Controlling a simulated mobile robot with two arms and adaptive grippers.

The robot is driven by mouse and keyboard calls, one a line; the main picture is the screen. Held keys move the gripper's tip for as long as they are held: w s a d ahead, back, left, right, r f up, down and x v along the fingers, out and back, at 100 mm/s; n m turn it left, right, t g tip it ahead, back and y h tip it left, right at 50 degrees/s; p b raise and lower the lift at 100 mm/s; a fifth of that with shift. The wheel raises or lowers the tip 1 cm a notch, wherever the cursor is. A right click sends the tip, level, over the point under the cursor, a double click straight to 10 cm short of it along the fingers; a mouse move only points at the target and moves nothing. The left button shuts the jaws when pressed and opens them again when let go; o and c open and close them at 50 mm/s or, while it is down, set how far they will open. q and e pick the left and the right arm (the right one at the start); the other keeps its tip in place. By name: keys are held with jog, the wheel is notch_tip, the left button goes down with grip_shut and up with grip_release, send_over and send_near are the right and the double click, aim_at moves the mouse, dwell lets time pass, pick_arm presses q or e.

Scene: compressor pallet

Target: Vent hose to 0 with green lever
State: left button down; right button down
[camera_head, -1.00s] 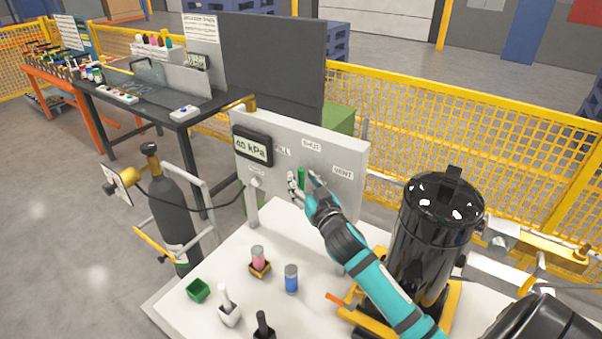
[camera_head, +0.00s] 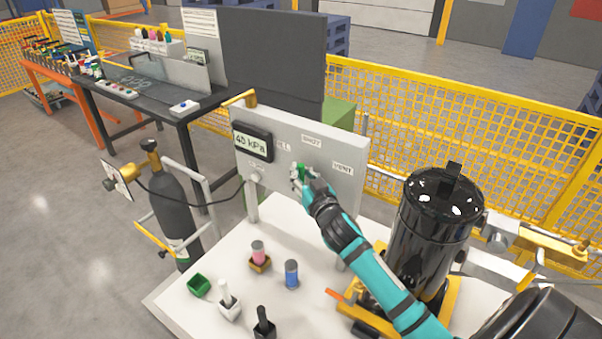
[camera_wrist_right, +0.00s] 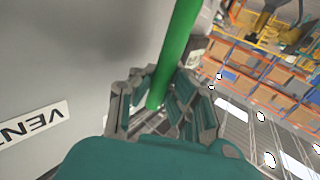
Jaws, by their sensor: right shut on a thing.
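The green lever (camera_head: 301,168) sits on the face of the grey panel (camera_head: 347,200), below the SHUT label (camera_head: 311,140). The VENT label (camera_head: 342,168) is to its right, and the FILL label (camera_head: 283,146) is to its left, partly hidden. The display (camera_head: 253,141) reads about 45 kPa; its first digits are small. My right gripper (camera_head: 302,178) is at the lever, shut on it. In the right wrist view the green lever (camera_wrist_right: 176,50) passes between the fingers (camera_wrist_right: 162,103), with VENT lettering (camera_wrist_right: 32,122) at left. My left gripper is not in view.
A black tank (camera_head: 428,235) stands right of the panel, close to my right arm. Small bottles, a blue can (camera_head: 291,275) and a green box (camera_head: 199,286) sit on the white table. A dark gas cylinder (camera_head: 173,215) stands left.

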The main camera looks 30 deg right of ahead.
jog(key=shift+w+f, duration=0.1)
jog(key=shift+f, duration=0.05)
jog(key=shift+s+f+b, duration=0.2)
jog(key=shift+f+b, duration=0.05)
jog(key=shift+b, duration=0.3)
jog(key=s+d+f+m+t+h+b, duration=0.3)
jog(key=s+m+t+h+b, duration=0.3)
jog(key=b, duration=1.4)
jog(key=m, duration=0.3)
jog(key=shift+s+f+h, duration=0.15)
jog(key=shift+s+h, duration=0.15)
jog(key=shift+s, duration=0.1)
jog(key=c, duration=1.3)
grip_release()
jog(key=shift+a+r, duration=0.2)
jog(key=shift+r, duration=0.05)
jog(key=shift+o, duration=0.3)
jog(key=shift+d, duration=0.1)
